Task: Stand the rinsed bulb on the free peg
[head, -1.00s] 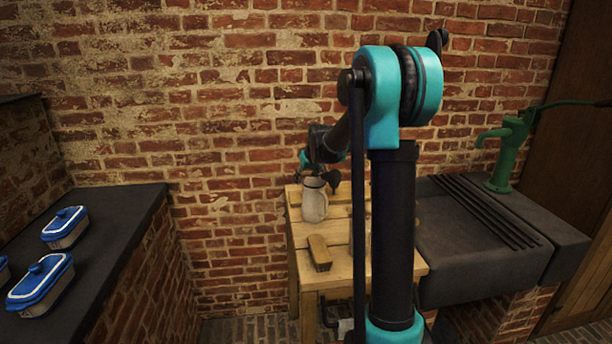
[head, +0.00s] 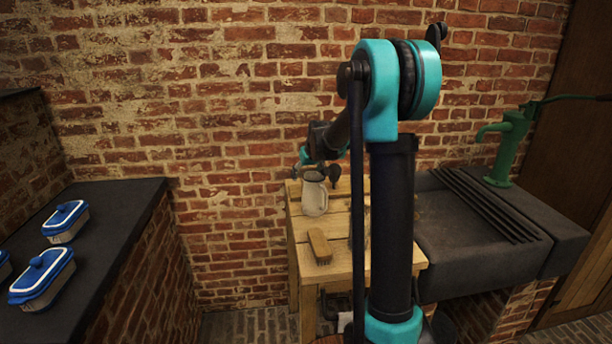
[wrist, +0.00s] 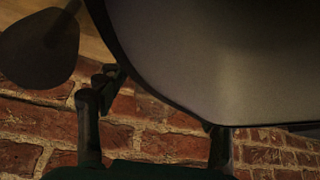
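My gripper (head: 312,166) is at the back of the wooden table, close behind a pale jug (head: 314,193); its fingertips are too small to make out there. In the wrist view two dark fingers stand well apart, and a large smooth grey surface (wrist: 225,60) fills the space beyond and between them, hiding part of them. I cannot tell whether they hold it. A dark rounded shape (head: 332,173), possibly a bulb, shows right of the jug. A similar dark oval with a narrow neck (wrist: 38,48) shows in the wrist view. I cannot make out the free peg.
A brush (head: 320,246) lies on the table (head: 335,280) in front of the jug. A dark stone sink (head: 470,240) with a green pump (head: 508,150) is at right. Blue-lidded dishes (head: 42,276) stand on the left counter (head: 110,225). The brick wall is close behind the table.

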